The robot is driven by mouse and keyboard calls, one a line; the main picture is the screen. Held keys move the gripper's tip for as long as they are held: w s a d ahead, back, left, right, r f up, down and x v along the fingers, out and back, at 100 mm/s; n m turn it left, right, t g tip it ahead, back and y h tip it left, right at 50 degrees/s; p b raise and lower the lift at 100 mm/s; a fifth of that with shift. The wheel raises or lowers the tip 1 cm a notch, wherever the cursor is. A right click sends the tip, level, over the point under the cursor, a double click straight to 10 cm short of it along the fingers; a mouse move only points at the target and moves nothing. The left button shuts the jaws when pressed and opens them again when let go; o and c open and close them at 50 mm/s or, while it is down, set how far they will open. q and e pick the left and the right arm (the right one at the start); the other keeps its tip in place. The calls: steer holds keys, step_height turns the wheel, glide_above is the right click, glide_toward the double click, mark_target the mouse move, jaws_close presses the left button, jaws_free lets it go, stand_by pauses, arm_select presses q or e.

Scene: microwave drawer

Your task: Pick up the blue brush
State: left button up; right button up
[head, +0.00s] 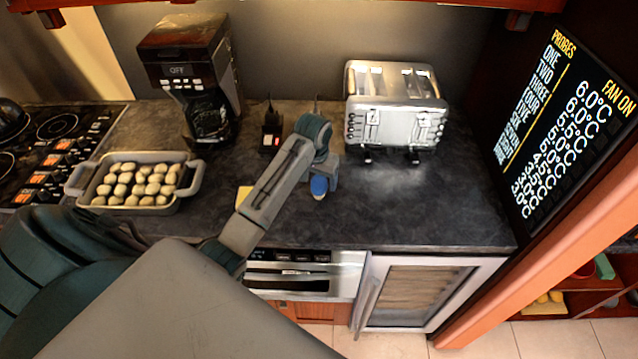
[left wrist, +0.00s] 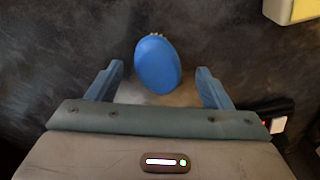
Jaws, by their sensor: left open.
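The blue brush (left wrist: 158,64) shows in the left wrist view as a blue oval with pale bristles at its top edge. It lies on the dark countertop, ahead of and between the fingers of my left gripper (left wrist: 158,84). The fingers are apart, one on each side of its lower end, and I see no contact. In the head view the blue brush (head: 319,186) is on the counter just below the left wrist, and the arm hides part of the area around it. The left gripper's fingers are mostly hidden there. My right gripper is not in view.
A silver toaster (head: 396,108) stands right of my left wrist. A black radio-like device (head: 271,130) and a coffee maker (head: 195,80) stand to the left. A tray of round food (head: 138,200) and a stovetop (head: 55,140) are farther left. The right counter (head: 450,210) is clear.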

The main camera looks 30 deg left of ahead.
mark_target(319, 182)
arm_select(q)
step_height(319, 182, down, 2)
steer(key=shift+w+d+f+p, duration=0.1)
steer(key=shift+p, duration=0.25)
steer(key=shift+w+f, duration=0.1)
steer(key=shift+f, duration=0.35)
steer(key=c, duration=1)
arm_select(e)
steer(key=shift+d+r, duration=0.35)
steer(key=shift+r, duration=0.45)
arm_select(q)
steer(key=shift+r, duration=0.1)
steer(key=shift+c, duration=0.2)
